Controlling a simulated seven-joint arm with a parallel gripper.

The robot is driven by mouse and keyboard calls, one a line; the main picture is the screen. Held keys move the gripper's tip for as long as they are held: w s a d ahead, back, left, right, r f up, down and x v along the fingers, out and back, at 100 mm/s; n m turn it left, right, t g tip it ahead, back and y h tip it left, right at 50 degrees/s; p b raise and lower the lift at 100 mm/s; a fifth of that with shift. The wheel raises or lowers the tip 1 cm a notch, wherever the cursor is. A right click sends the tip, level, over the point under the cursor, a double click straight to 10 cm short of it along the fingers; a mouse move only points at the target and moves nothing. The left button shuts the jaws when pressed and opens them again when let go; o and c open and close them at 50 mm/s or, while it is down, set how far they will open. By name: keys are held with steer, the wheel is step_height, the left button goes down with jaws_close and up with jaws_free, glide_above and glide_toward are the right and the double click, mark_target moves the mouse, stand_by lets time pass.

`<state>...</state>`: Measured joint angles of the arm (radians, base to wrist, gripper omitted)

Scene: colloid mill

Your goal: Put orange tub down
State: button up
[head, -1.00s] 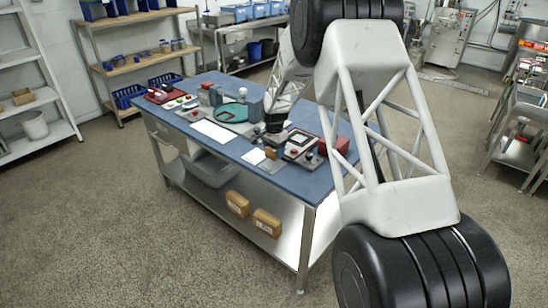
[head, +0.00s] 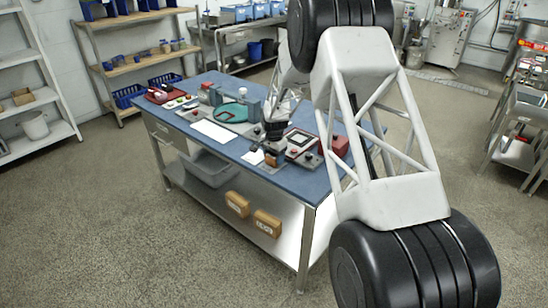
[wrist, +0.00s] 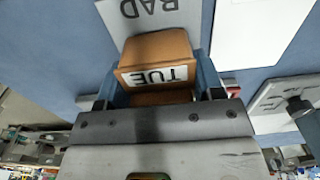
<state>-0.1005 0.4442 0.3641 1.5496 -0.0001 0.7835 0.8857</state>
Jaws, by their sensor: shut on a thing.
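The orange tub (wrist: 158,48), with a white label reading TUE, is between the two fingers of my gripper (wrist: 158,80) in the wrist view. My gripper is shut on it. In the head view the small orange tub (head: 271,160) shows just under my dark gripper (head: 272,146), near the front edge of the blue bench. A pale card marked BAD (wrist: 150,12) lies on the blue bench top beside the tub, partly covered by it in the wrist view. I cannot tell whether the tub touches the bench.
The blue bench top (head: 240,160) holds a grey device (head: 303,145) and a dark red box (head: 340,146) to the right of my gripper. A white sheet (head: 213,131) lies to the left. Several more items stand farther back. Brown boxes (head: 266,223) sit on the lower shelf.

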steer(key=shift+f, duration=0.15)
steer(key=o, duration=0.9)
steer(key=shift+o, duration=0.2)
step_height(320, 180, up, 12)
steer(key=shift+r, duration=0.2)
stand_by(0.7)
